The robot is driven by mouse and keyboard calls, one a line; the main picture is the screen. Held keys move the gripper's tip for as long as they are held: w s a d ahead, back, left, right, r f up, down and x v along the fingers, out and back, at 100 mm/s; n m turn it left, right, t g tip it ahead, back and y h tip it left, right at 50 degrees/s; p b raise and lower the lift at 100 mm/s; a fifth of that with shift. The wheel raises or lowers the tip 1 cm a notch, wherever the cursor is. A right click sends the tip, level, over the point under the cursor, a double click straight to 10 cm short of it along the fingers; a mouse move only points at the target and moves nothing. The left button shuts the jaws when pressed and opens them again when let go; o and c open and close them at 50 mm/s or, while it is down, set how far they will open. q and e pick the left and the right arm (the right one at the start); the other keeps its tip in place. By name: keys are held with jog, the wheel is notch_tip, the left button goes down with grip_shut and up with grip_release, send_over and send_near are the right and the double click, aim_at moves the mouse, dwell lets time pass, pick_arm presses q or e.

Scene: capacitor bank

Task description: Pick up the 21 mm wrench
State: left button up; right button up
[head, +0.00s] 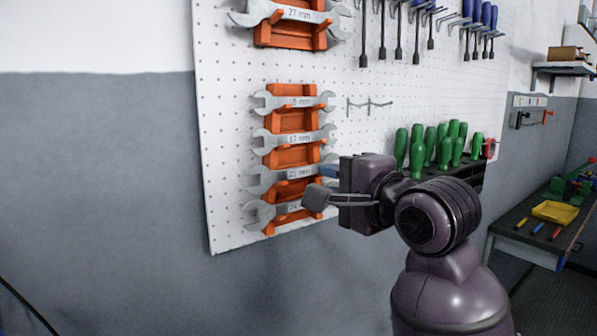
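The 21 mm wrench (270,178) is a grey double open-ended wrench lying level in an orange rack (292,157) on the pegboard. Its label looks like "21 mm", though the print is small. My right gripper (322,184) is at the wrench's right end, with its fingers pointing left towards the rack. Its fingers look apart, one lower and nearer, the other higher and partly hidden. The near finger covers part of the rack below the wrench. I cannot tell whether a finger touches the wrench. My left gripper is not in view.
Similar wrenches hang above and below it, including a 17 mm wrench (285,140) and a larger one (290,13) at the top. Green-handled tools (418,152) stand right of my gripper. Screwdrivers (398,40) hang above. A workbench (515,237) is at right. Bare wall lies left.

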aim_at(299, 172)
jog(key=shift+p+x, duration=0.85)
jog(key=shift+x, duration=3.8)
jog(key=shift+d+f, duration=0.1)
jog(key=shift+f, duration=0.05)
grip_shut()
